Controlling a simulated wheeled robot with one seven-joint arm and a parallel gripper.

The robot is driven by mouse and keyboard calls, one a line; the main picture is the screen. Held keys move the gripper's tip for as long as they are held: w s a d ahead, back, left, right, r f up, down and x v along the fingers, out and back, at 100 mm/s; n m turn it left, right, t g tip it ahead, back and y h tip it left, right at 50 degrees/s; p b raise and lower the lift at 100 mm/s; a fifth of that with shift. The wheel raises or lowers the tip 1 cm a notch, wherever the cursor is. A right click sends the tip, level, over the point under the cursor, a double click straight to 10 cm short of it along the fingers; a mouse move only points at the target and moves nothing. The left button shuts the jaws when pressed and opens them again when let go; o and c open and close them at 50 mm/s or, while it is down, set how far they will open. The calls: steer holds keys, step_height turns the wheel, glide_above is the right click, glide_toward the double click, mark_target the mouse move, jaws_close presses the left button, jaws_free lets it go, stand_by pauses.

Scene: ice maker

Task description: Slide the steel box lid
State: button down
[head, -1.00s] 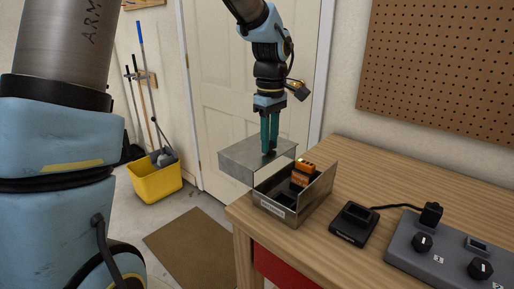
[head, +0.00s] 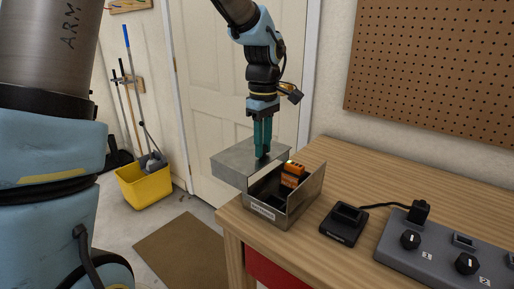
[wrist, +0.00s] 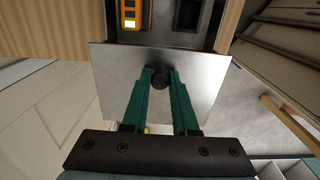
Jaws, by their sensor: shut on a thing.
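The steel box (head: 284,206) stands near the left end of the wooden bench, with a label on its front. Its flat steel lid (head: 236,166) is slid off to the left and overhangs past the box, leaving the right part of the box open. An orange device with a lit green light (head: 293,168) shows inside. My gripper (head: 262,155) points down with its teal fingers at the lid. In the wrist view, the fingers (wrist: 160,80) are shut on the dark round lid knob (wrist: 160,76), and the lid (wrist: 105,70) spreads around them.
A black cradle (head: 343,222) with a cable sits right of the box, beside a grey control panel (head: 440,250) with knobs. The bench (head: 335,165) is clear behind them. A door (head: 225,90) stands behind the lid; a yellow bucket (head: 145,185) is on the floor.

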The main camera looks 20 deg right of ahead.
steer(key=s+d, duration=0.5)
steer(key=s, duration=0.4)
steer(key=shift+b, duration=0.4)
steer(key=c, duration=0.7)
jaws_free()
steer(key=shift+r, duration=0.1)
step_height(320, 180, up, 7)
steer(key=p, duration=0.5)
steer(key=shift+p, duration=0.3)
stand_by(0.4)
